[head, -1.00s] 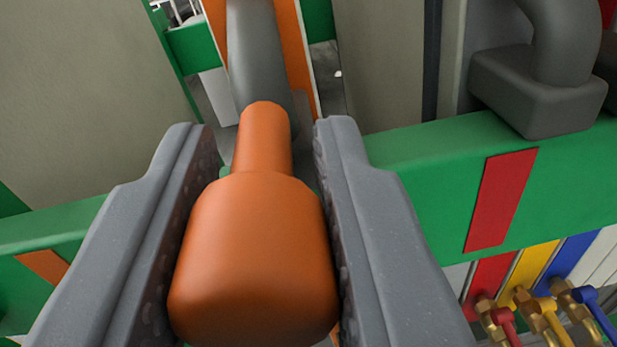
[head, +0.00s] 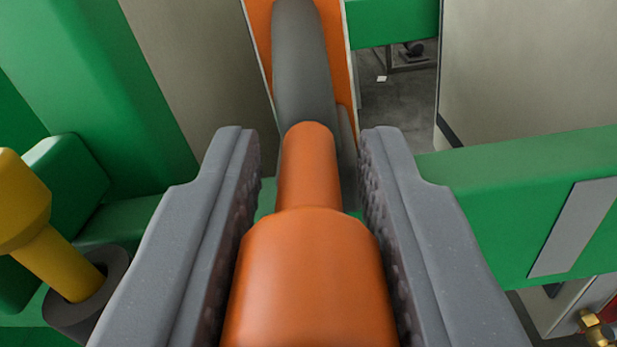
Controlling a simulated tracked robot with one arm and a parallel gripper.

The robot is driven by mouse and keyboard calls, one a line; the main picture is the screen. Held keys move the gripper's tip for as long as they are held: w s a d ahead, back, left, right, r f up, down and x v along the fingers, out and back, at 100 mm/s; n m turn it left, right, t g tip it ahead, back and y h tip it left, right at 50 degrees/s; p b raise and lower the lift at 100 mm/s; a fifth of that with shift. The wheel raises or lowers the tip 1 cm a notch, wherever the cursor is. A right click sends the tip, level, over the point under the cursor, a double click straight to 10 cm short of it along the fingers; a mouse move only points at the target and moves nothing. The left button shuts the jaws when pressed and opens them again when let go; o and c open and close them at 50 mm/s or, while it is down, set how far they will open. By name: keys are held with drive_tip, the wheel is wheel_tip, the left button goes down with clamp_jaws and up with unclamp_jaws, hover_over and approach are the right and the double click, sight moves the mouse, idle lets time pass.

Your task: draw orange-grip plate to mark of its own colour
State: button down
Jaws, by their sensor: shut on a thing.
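The orange grip (head: 308,270) lies between the two grey jaws of my gripper (head: 311,165), which is shut on it. Its narrower neck points up the picture to a thick dark grey bar (head: 303,60). Behind the bar stands the orange-faced plate (head: 336,30) with pale edges, only partly visible. No orange mark shows on the green rail (head: 480,190) now; the stretch behind the grip and jaws is hidden. A grey mark (head: 575,228) is on the rail at the right.
A yellow grip (head: 45,255) with a dark collar stands at the lower left beside green framework (head: 95,80). Pale panels (head: 530,70) stand behind the rail, with a gap to the floor right of the plate. A brass fitting (head: 597,328) shows at lower right.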

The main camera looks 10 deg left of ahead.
drive_tip(key=shift+s+a+f, duration=0.1)
drive_tip(key=shift+a, duration=0.05)
drive_tip(key=c, duration=1.5)
unclamp_jaws()
drive_tip(key=o, duration=0.3)
drive_tip(key=shift+s, duration=0.2)
drive_tip(key=shift+o, duration=0.2)
drive_tip(key=shift+w, duration=0.1)
drive_tip(key=s+b, duration=0.4)
drive_tip(key=s, duration=0.4)
drive_tip(key=shift+s, duration=0.4)
